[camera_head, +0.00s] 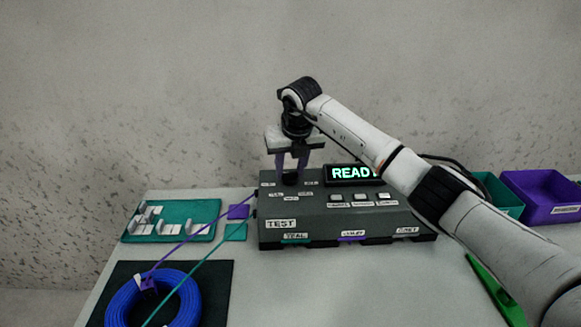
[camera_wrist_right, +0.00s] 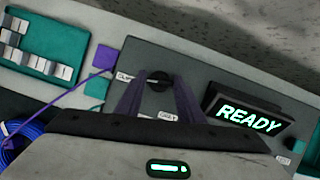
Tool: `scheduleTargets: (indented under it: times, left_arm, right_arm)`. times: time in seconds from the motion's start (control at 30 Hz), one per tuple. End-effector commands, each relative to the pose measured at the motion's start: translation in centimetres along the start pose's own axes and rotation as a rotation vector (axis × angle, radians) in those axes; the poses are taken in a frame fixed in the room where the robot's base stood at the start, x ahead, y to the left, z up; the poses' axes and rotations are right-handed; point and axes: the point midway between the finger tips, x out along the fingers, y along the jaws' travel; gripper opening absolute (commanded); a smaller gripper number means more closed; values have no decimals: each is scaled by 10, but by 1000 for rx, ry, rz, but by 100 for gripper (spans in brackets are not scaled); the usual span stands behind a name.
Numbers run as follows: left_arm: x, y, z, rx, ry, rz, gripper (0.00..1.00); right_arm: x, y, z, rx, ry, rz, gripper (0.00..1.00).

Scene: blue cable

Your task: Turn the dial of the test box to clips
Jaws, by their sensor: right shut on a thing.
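The test box (camera_head: 330,228) is a dark grey case on the table, with a lit display (camera_head: 352,173) reading READY. Its black dial (camera_head: 290,178) is at the upper left of the top, with small labels around it. My right gripper (camera_head: 291,176) reaches down from above with its purple fingers around the dial, shut on it. In the right wrist view the dial (camera_wrist_right: 157,82) shows between the fingertips, and one label beside it looks like GREY. The other dial labels are too small or partly hidden to read surely. My left gripper is not in view.
A teal board with white clips (camera_head: 172,221) and a coiled blue cable (camera_head: 122,300) on a black mat lie left. Purple and teal leads (camera_head: 200,250) run toward the box. Purple (camera_head: 540,197) and teal bins stand right, near a green object (camera_head: 492,286).

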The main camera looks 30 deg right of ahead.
Motion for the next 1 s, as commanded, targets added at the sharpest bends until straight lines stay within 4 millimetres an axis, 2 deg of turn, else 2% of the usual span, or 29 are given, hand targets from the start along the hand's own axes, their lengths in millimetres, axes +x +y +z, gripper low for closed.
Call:
scheduleTargets:
  times: [0.33, 0.37, 0.47, 0.8, 0.87, 1.0]
  left_arm:
    - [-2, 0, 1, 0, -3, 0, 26]
    - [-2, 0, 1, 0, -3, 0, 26]
    - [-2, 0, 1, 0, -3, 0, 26]
    - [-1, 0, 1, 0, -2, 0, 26]
    - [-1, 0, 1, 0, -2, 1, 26]
    - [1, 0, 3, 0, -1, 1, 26]
  right_arm:
    - [-1, 0, 1, 35, -4, -14, 12]
    - [-1, 0, 1, 35, -4, -14, 36]
    - [-1, 0, 1, 35, -3, -14, 53]
    - [-3, 0, 1, 34, -3, -13, 53]
    - [-8, 0, 1, 33, -4, -13, 53]
    - [-30, 0, 2, 32, -8, -13, 53]
